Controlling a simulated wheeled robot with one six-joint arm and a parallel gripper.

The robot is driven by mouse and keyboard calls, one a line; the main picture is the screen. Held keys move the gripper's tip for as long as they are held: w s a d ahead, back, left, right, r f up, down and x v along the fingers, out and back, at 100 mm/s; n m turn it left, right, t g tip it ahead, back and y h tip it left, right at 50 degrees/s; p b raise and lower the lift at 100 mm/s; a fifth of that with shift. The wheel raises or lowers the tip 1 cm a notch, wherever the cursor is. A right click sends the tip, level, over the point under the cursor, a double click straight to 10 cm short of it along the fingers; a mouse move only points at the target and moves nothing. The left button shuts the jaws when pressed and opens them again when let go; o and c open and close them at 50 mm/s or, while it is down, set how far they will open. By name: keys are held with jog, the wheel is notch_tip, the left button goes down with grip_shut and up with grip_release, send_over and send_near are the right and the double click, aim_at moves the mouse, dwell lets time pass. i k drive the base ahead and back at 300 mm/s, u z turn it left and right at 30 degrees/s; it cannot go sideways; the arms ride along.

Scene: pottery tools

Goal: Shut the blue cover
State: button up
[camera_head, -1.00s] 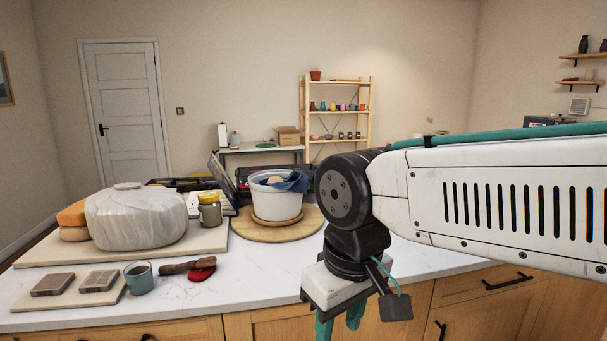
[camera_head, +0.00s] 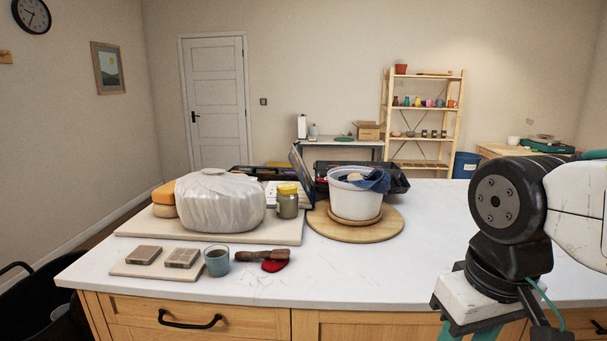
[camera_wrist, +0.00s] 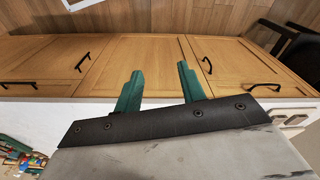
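A thin bluish-grey panel (camera_head: 300,168) stands tilted upright on the counter, behind the yellow-lidded jar and left of the white bucket. It looks like a raised cover seen nearly edge-on; what it is hinged to is mostly hidden. My gripper (camera_head: 470,336) is at the lower right of the head view, in front of the counter and far from the panel. In the wrist view my gripper (camera_wrist: 160,85) has its two green fingers apart with nothing between them, against the wooden drawer fronts (camera_wrist: 50,62).
A white bucket (camera_head: 352,200) with a blue cloth (camera_head: 376,181) stands on a round board (camera_head: 322,228). A jar (camera_head: 287,205) and a wrapped lump (camera_head: 222,205) are left. A cup (camera_head: 217,262) is in front. The countertop's right side (camera_head: 435,240) is clear.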

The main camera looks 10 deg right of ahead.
aim_at(301, 171)
jog(key=z, duration=0.7)
jog(key=i, duration=0.85)
jog(key=z, duration=0.25)
